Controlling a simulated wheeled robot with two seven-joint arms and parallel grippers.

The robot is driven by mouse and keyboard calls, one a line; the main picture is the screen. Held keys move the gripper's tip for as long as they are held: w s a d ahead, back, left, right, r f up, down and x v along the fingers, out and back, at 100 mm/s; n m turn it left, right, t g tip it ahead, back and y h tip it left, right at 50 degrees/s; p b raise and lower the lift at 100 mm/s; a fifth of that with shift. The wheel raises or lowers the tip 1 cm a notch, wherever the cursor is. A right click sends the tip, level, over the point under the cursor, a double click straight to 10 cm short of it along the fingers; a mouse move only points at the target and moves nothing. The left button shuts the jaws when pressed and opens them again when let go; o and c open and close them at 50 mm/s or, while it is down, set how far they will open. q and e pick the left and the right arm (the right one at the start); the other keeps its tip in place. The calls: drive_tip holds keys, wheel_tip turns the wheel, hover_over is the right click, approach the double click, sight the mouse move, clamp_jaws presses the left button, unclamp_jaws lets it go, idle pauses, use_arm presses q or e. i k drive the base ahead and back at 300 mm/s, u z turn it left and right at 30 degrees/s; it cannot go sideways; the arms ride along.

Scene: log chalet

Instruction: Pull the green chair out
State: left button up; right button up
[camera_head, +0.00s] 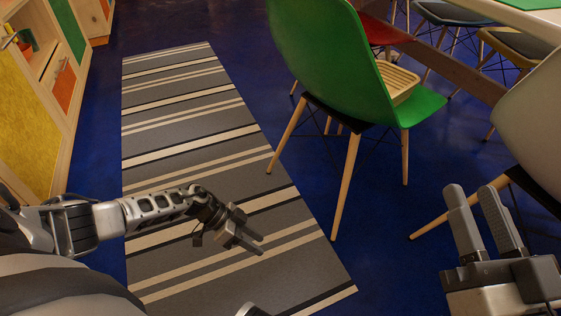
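The green chair (330,62) stands upright right of centre at the top, with its back towards me and pale wooden legs. Its front left leg is at the edge of the striped rug. A slatted tan item (398,82) shows at its seat. My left gripper (262,245) is over the rug, in front of and left of the chair, empty, its fingers slightly apart. My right gripper (468,188) is at the lower right, fingers pointing up with a gap between them, empty and apart from the green chair.
A white chair (535,120) stands at the right edge, close to my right gripper. A table (530,18) with more chairs is at the top right. A wooden cabinet (50,95) lines the left. The striped rug (190,130) is clear.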

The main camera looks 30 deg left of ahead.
sight(324, 44)
drive_tip(key=i, duration=1)
